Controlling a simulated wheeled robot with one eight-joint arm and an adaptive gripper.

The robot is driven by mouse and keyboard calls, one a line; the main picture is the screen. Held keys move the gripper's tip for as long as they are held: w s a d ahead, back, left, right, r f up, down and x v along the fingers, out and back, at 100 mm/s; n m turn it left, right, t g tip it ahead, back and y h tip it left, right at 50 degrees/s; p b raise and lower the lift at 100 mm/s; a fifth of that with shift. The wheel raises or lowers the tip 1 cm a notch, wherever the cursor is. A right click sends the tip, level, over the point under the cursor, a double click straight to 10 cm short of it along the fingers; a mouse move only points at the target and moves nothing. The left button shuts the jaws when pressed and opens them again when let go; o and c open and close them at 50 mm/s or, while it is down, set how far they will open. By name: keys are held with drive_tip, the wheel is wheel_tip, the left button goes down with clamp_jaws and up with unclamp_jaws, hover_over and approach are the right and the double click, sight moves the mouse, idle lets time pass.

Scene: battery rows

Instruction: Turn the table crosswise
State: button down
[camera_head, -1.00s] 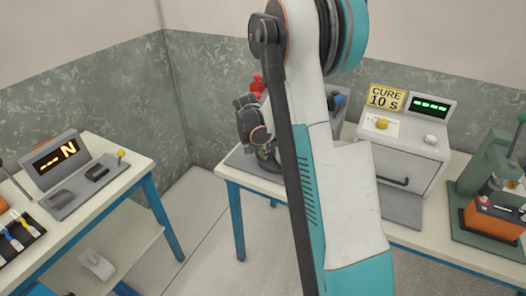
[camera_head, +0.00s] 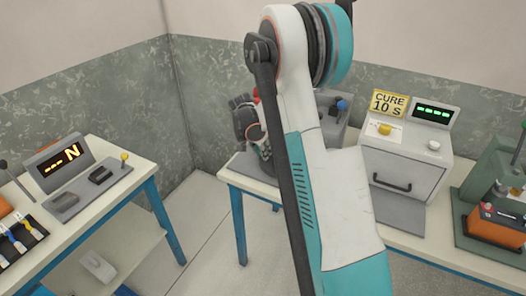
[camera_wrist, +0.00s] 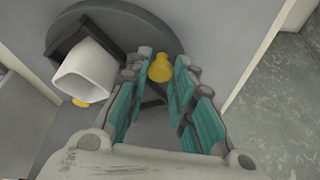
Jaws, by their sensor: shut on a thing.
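The table is a dark grey round turntable (camera_wrist: 72,28) on a grey base in the wrist view. A white hollow block (camera_wrist: 85,70) sits in a dark frame on it. One yellow knob (camera_wrist: 161,68) is between my fingertips, and a second yellow knob (camera_wrist: 80,102) shows beside the white block. My gripper (camera_wrist: 158,80) is shut on the first knob, with its teal-padded fingers on either side.
A grey oven (camera_head: 405,165) with a CURE 10 S sign (camera_head: 388,102) stands right of my arm. A green press (camera_head: 508,165) is further right. A left table holds a console (camera_head: 62,160) and a tool tray (camera_head: 22,238). Bare floor lies between the tables.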

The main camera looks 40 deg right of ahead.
drive_tip(key=c, duration=1.4)
unclamp_jaws()
drive_tip(key=v, duration=1.2)
drive_tip(key=shift+d, duration=0.1)
